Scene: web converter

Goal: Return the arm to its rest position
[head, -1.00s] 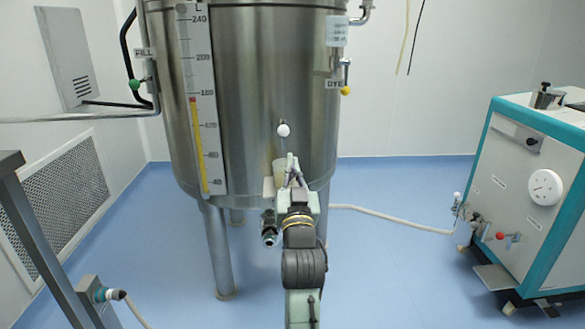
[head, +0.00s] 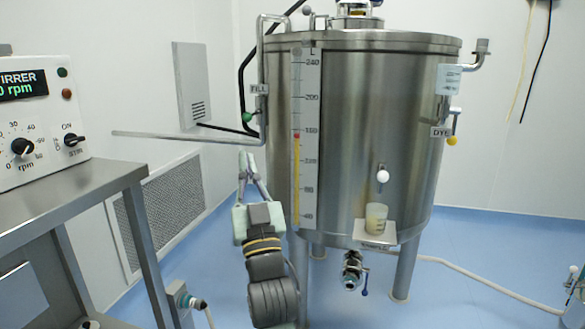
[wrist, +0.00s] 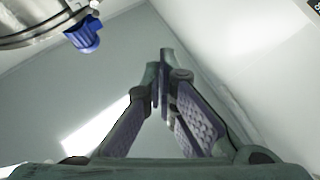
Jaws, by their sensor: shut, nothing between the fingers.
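My gripper (head: 247,158) is raised in front of the left side of the steel tank (head: 340,130), its fingers pointing up. In the wrist view my gripper (wrist: 160,75) has its fingertips together with nothing between them. A beaker (head: 376,218) with pale yellowish contents stands on a small shelf (head: 375,240) at the tank's front, under a tap with a white knob (head: 382,176). My gripper is left of the beaker and apart from it.
A stirrer control box (head: 35,120) sits on a steel table (head: 75,190) at the left. A bottom valve (head: 352,272) hangs under the tank.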

